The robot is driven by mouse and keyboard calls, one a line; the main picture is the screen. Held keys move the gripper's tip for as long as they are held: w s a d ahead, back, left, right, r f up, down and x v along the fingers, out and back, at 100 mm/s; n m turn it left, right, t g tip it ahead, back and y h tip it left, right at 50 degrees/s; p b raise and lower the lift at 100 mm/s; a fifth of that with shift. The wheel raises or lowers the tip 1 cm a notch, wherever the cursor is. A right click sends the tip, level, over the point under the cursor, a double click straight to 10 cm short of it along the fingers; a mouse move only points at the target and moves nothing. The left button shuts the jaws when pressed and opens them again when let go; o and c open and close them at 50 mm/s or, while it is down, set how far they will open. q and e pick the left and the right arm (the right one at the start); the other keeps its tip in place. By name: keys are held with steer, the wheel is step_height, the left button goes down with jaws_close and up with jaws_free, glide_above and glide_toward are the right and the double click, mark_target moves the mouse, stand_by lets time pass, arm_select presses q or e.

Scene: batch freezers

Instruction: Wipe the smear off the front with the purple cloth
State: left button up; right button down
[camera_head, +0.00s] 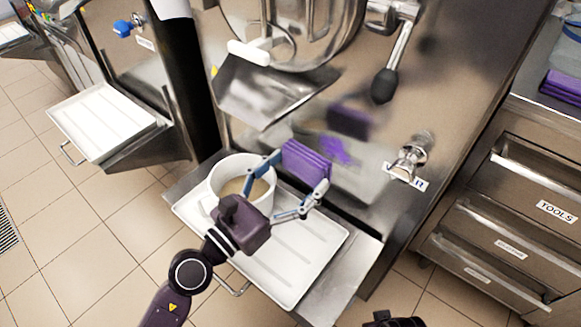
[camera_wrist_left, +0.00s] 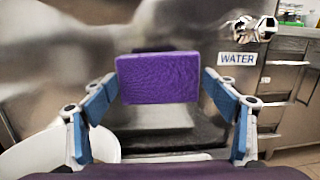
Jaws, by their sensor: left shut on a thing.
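The purple cloth (camera_head: 305,162) is a folded pad held in my left gripper (camera_head: 292,178), whose fingers are shut on its two sides. The left wrist view also shows the cloth (camera_wrist_left: 158,78) upright between the blue fingers, in front of the steel. An irregular bright purple smear (camera_head: 338,150) shows on the steel front (camera_head: 290,125) of the freezer, just right of the cloth and partly behind it. A darker purple patch above it looks like a reflection. I cannot tell whether the cloth touches the front. My right gripper's fingers are not seen.
A white bucket (camera_head: 218,172) with tan contents stands on the white drip tray (camera_head: 290,275) below the cloth. A tap (camera_head: 410,158) sticks out right of the smear, above a WATER label (camera_wrist_left: 238,58). The chute (camera_head: 265,92) juts out above. Drawers (camera_head: 510,215) stand at right.

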mark_target(292, 167)
arm_select(q)
steer(key=shift+w+a+f+n+t+y, duration=0.2)
steer(key=shift+a+f+n+t+y, duration=0.15)
steer(key=shift+a, duration=0.3)
steer(key=shift+w+a+f+t, duration=0.1)
steer(key=shift+a+f+t, duration=0.1)
steer(key=shift+a+t, duration=0.25)
steer(key=shift+w+y, duration=0.25)
steer(key=x, duration=0.1)
steer(key=p+x, duration=0.1)
steer(key=x, duration=0.1)
steer(key=shift+w+d+f, duration=0.15)
steer(key=shift+w+f, duration=0.05)
steer(key=shift+x, duration=1)
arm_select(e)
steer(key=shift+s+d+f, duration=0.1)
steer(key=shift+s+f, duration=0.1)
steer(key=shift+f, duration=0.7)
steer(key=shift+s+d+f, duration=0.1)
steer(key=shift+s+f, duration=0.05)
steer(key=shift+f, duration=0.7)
arm_select(q)
steer(key=shift+w+d+f, duration=0.15)
steer(key=shift+w, duration=0.05)
steer(key=shift+d, duration=0.1)
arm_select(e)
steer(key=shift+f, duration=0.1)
